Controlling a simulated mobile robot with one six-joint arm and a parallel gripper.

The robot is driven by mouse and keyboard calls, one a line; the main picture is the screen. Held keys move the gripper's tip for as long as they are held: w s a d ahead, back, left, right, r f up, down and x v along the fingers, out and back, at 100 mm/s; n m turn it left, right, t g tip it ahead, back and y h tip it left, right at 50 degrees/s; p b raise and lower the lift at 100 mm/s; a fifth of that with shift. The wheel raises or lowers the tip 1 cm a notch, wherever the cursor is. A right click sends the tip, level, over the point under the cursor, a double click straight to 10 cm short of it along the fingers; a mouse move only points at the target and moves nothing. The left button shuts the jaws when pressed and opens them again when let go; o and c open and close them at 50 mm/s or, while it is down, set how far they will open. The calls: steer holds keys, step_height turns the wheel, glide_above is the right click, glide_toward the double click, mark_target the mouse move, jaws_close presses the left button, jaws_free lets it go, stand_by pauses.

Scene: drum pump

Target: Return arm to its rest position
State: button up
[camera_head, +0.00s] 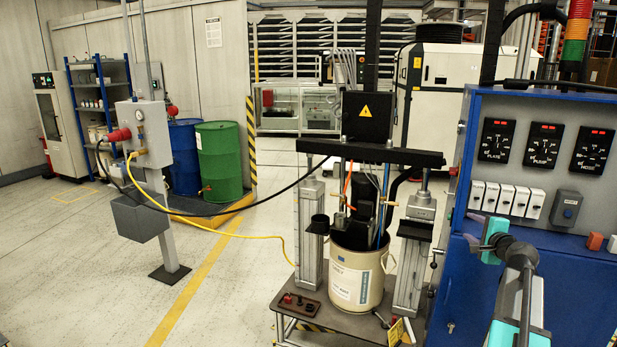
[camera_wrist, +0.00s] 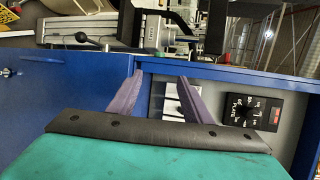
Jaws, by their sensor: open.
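My gripper (camera_head: 473,229) is at the right of the head view, in front of the blue control cabinet (camera_head: 560,265). Its purple fingers point left, toward the drum pump. In the wrist view my gripper (camera_wrist: 160,77) shows two purple fingers spread apart with nothing between them. The cabinet (camera_wrist: 70,90) fills much of the wrist view behind the fingers, with white switches partly hidden behind the right finger. My dark and teal arm reaches up from the bottom right of the head view. Its lower links are out of frame.
The cabinet's gauges (camera_head: 545,145) and white switches (camera_head: 507,198) are close to my gripper. The pump's drum (camera_head: 357,283) stands on a cart to the left. Open floor (camera_head: 90,265) lies at the far left.

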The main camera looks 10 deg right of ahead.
steer(key=w+a+f+n+g+y, duration=0.2)
steer(key=w+a+f+y, duration=0.15)
steer(key=a+f, duration=0.85)
steer(key=w+a+f+n+g+y, duration=0.15)
steer(key=w+a+f, duration=0.25)
steer(key=a+f, duration=0.8)
steer(key=s+a+f+n+g+y, duration=0.15)
steer(key=s+a+f, duration=0.25)
steer(key=a+f, duration=0.6)
steer(key=s+a+f+n+g+y, duration=0.1)
steer(key=s+a+f+n+g, duration=0.25)
steer(key=a+f, duration=0.6)
steer(key=s+a+f+n+g, duration=0.3)
steer(key=s+a+f, duration=0.5)
steer(key=s, duration=0.3)
steer(key=s+a+f+n+g, duration=0.35)
steer(key=s+a+f, duration=0.45)
steer(key=s, duration=0.4)
steer(key=s+d+n+g+h, duration=0.1)
steer(key=s+d+n+g, duration=0.1)
steer(key=s, duration=0.7)
steer(key=s+d+f+n+g+h, duration=0.1)
steer(key=s+d+n+g+h, duration=0.1)
steer(key=s+n, duration=0.3)
steer(key=s+d+g, duration=0.1)
steer(key=s, duration=0.3)
steer(key=shift+d+f, duration=0.3)
steer(key=shift+s+h, duration=0.1)
steer(key=shift+h, duration=0.15)
steer(key=shift+c, duration=0.6)
